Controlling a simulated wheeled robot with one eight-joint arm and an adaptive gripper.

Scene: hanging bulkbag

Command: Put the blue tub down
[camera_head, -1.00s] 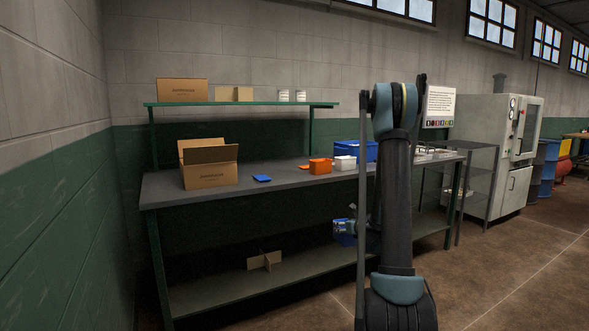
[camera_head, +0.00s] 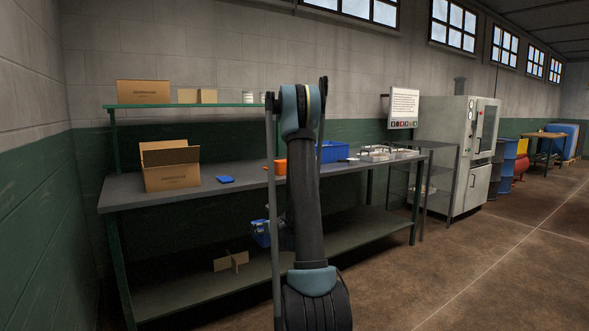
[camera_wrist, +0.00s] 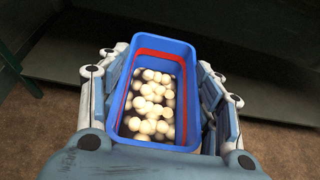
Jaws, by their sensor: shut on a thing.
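The blue tub (camera_wrist: 186,53) is held upright between the fingers of my gripper (camera_wrist: 160,105) in the wrist view. It has a red band inside and several pale round balls in it. In the head view the tub (camera_head: 262,233) shows small, in front of the lower part of the workbench, below its top. My gripper there is mostly hidden behind my arm.
The workbench (camera_head: 120,195) carries an open cardboard box (camera_head: 172,176), a blue lid-like piece (camera_head: 225,179), an orange tub (camera_head: 280,167) and a larger blue bin (camera_head: 338,151). A cardboard divider (camera_head: 231,262) sits on the lower shelf. Free bench top shows between the box and orange tub.

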